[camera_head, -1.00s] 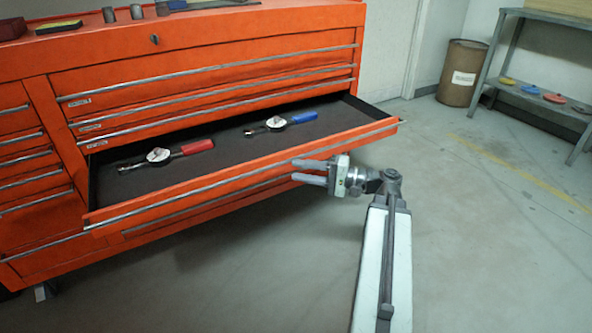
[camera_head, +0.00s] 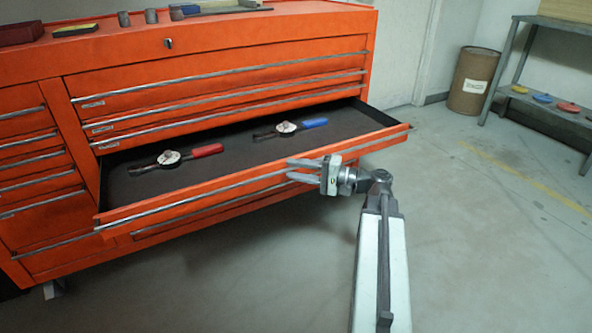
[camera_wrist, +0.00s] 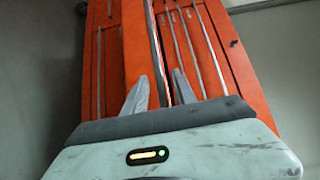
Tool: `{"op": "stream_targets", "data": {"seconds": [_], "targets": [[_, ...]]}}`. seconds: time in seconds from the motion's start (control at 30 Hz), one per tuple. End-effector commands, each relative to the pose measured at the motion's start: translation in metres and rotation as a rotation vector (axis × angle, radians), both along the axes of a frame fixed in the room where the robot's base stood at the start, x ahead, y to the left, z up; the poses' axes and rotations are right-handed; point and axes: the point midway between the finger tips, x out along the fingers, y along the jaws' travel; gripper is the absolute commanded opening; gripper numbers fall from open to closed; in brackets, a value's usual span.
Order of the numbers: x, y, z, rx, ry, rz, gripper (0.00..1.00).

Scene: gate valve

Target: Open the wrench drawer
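The wrench drawer (camera_head: 238,170) of the orange tool chest is pulled well out. On its dark liner lie a red-handled torque wrench (camera_head: 178,157) and a blue-handled one (camera_head: 290,128). A silver handle rail (camera_head: 185,205) runs along the drawer front. My gripper (camera_head: 289,169) is at the right part of this front, its two fingers apart, one above the other. In the wrist view, the fingers (camera_wrist: 160,92) stand apart on either side of the rail (camera_wrist: 156,50). Contact with the rail cannot be made out.
Shut drawers (camera_head: 220,82) lie above and to the left. Tools (camera_head: 180,12) lie on the chest top. A brown barrel (camera_head: 472,80) and a grey shelf (camera_head: 548,108) with coloured discs stand at the back right. The floor (camera_head: 480,250) to the right is clear.

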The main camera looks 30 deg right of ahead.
Motion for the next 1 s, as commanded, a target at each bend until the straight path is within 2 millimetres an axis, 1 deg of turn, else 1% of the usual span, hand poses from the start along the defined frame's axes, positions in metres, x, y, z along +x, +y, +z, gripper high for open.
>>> {"op": "stream_targets", "data": {"seconds": [0.17,0.2,0.27,0.3,1.0], "targets": [[0.0001,0.0001,0.0,0.0,0.0,0.0,0.33],[0.0001,0.0001,0.0,0.0,0.0,0.0,0.22],[0.0,0.0,0.0,0.0,0.0,0.0,0.05],[-0.0001,0.0001,0.0,0.0,0.0,0.0,0.0],[0.0001,0.0012,-0.0002,-0.001,0.001,0.003,0.0]]}}
